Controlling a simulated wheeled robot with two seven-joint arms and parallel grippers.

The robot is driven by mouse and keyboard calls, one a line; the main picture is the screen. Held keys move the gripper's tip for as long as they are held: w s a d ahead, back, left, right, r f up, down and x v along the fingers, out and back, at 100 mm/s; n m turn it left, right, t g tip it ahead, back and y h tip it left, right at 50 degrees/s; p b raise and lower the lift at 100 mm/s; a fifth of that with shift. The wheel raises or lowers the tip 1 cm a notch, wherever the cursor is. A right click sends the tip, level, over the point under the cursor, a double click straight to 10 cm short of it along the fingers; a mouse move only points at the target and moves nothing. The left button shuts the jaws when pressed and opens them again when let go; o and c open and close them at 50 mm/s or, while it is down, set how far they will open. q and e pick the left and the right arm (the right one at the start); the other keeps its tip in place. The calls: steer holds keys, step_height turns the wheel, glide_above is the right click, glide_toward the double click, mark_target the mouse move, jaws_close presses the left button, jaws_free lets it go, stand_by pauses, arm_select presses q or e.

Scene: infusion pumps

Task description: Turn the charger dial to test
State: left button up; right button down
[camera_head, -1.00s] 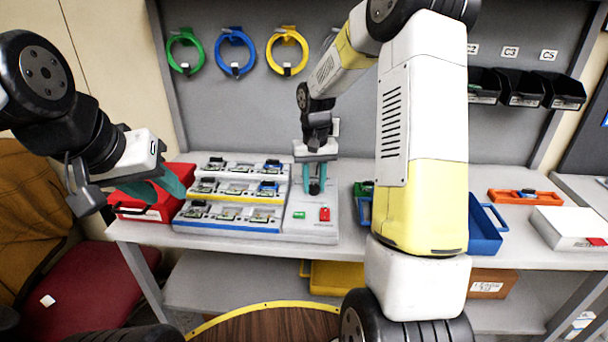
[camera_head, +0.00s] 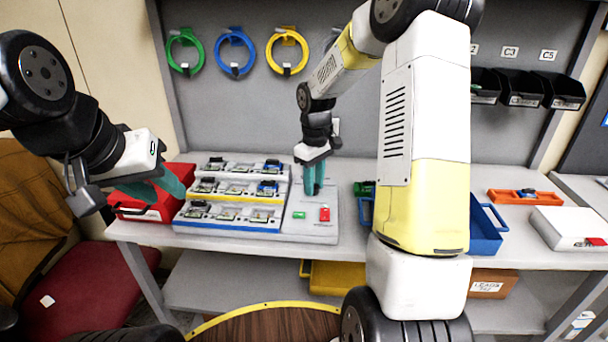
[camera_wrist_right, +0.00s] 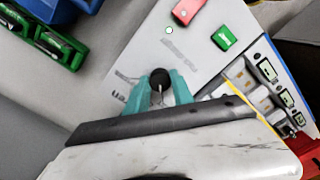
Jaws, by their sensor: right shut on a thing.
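The charger (camera_head: 325,235) is a light grey unit on the bench, with tiers of pumps on its left and a control panel on its right. Its black dial (camera_wrist_right: 159,78) shows in the right wrist view between the teal fingers, with a white line on it. My right gripper (camera_head: 314,190) points down over the panel and is shut on the dial; it also shows in the right wrist view (camera_wrist_right: 160,90). The dial is mostly hidden in the head view. My left gripper (camera_head: 162,190) hangs at the left, apart from the charger, its teal fingers spread and empty.
A green button (camera_head: 299,215) and a red switch (camera_head: 324,214) sit on the panel in front of the dial. A red case (camera_head: 135,212) stands left of the charger. A blue bin (camera_head: 486,238) and an orange tray (camera_head: 524,197) lie to the right.

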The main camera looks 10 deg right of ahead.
steer(key=shift+n, duration=0.4)
steer(key=c, duration=1.1)
jaws_free()
steer(key=shift+r, duration=3.95)
steer(key=shift+r, duration=0.1)
